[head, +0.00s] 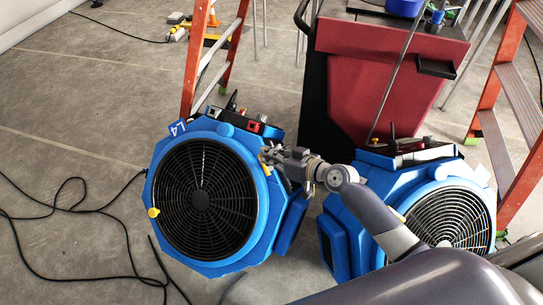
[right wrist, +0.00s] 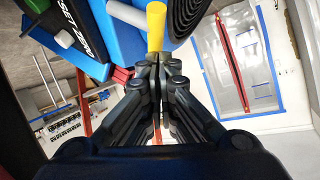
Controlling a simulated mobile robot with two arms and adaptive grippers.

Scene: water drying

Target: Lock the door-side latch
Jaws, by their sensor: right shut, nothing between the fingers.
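A blue fan unit (head: 225,134) with a round black grille and an "L4" tag stands on the floor left of centre in the head view. One yellow latch (head: 153,212) sticks out at the left of its grille rim. Another yellow latch (right wrist: 156,25) is at the rim's right side, largely covered by my gripper in the head view. My right gripper (head: 268,157) is shut and empty, its tips at this latch; in the right wrist view the closed fingertips (right wrist: 157,60) are just below the latch, and contact is unclear. My left gripper is out of view.
A second blue fan unit (head: 334,240) with a light grille stands close on the right, under my right arm. Orange ladders (head: 197,60) and a dark red cart (head: 355,75) stand behind. A black cable (head: 70,208) lies on the floor at left.

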